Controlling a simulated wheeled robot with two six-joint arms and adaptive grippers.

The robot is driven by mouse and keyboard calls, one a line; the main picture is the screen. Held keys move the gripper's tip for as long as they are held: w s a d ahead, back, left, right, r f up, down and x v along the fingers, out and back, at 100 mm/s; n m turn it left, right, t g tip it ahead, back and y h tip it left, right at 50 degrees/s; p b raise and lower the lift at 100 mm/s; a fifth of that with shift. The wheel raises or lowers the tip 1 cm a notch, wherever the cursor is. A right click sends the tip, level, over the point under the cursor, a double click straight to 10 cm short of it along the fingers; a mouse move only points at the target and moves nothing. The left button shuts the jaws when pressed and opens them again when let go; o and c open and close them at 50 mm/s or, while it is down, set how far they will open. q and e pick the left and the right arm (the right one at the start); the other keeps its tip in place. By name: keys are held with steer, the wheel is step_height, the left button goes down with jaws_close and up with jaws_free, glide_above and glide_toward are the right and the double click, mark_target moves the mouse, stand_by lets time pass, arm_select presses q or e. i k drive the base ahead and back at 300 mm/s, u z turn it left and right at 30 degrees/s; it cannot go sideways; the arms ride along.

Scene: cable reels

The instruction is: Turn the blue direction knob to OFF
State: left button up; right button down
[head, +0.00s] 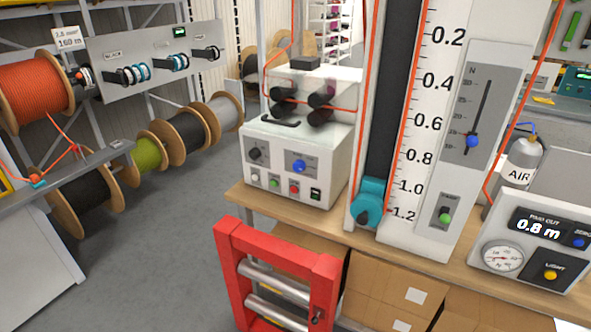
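The blue knob (299,166) sits on a grey-blue plate on the front of the white control box (330,185). The box stands on the wooden bench, left of the tall ruler. The markings around the knob are too small to read, and I cannot tell which way it points. A black knob (256,155) is to its left. A row of small buttons, including a red button (294,188), is below. Neither of my grippers is in view.
Black rollers (321,115) with orange cable stand above the box. A teal part (369,203) and the ruler (421,150) are to its right. A red roller frame (276,285) stands in front of the bench (240,195). Open floor (170,270) lies left.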

mark_target(298, 165)
steer(key=u, duration=0.05)
steer(key=k, duration=0.35)
steer(key=z, duration=0.9)
steer(key=i, duration=1.3)
steer(key=u, duration=0.3)
